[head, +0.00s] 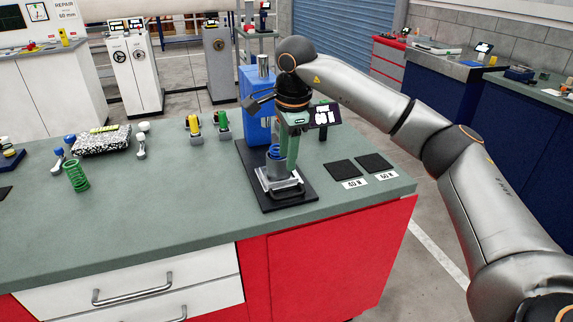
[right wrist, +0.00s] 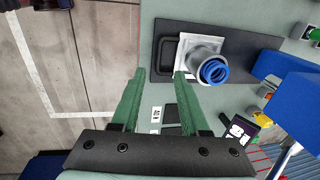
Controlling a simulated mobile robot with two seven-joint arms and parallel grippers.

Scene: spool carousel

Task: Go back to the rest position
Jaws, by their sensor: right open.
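My right gripper (head: 286,157) points down over the table at the press stand, with its green fingers close to the grey cup (head: 277,170). In the right wrist view its two fingers (right wrist: 158,75) are spread apart with nothing between them. The cup (right wrist: 202,66) appears beside the right-hand fingertip there; I cannot tell whether they touch. A blue coil (head: 274,152) sits in the cup, on a silver plate over a black base (head: 247,155). My left gripper is not in view.
A blue column (head: 256,80) and a dark display (head: 325,115) stand close by. Two black pads (head: 341,170) lie to the right. A green spring (head: 76,176), a speckled block (head: 101,142) and small yellow and green parts stand at left. The table's front middle is clear.

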